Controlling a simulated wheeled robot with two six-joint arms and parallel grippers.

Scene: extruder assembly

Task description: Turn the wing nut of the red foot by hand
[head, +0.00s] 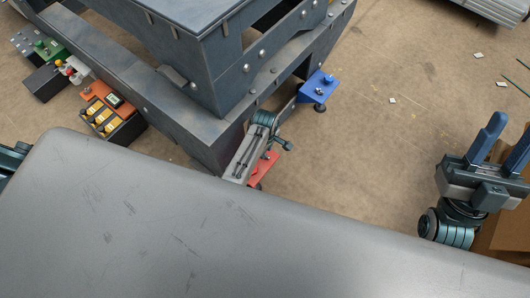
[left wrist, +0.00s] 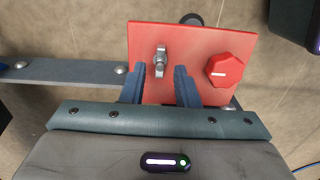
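The red foot (head: 264,168) shows in the head view at the lower corner of the dark metal frame, partly hidden by my left gripper (head: 248,155). In the left wrist view the red plate (left wrist: 205,42) carries a silver wing nut (left wrist: 160,58) and a red faceted knob (left wrist: 225,70). The two blue fingers of my left gripper (left wrist: 160,76) are apart, one on each side of the wing nut's line. Whether they touch the nut I cannot tell. My right gripper (head: 508,130) is open and empty at the far right of the head view.
A blue foot (head: 318,87) sits on the frame (head: 190,125) farther right. Orange, green and grey boxes (head: 106,108) stand at the left. A large grey surface (head: 150,230) fills the foreground. A cardboard box (head: 508,235) is below my right gripper. The floor between is mostly clear.

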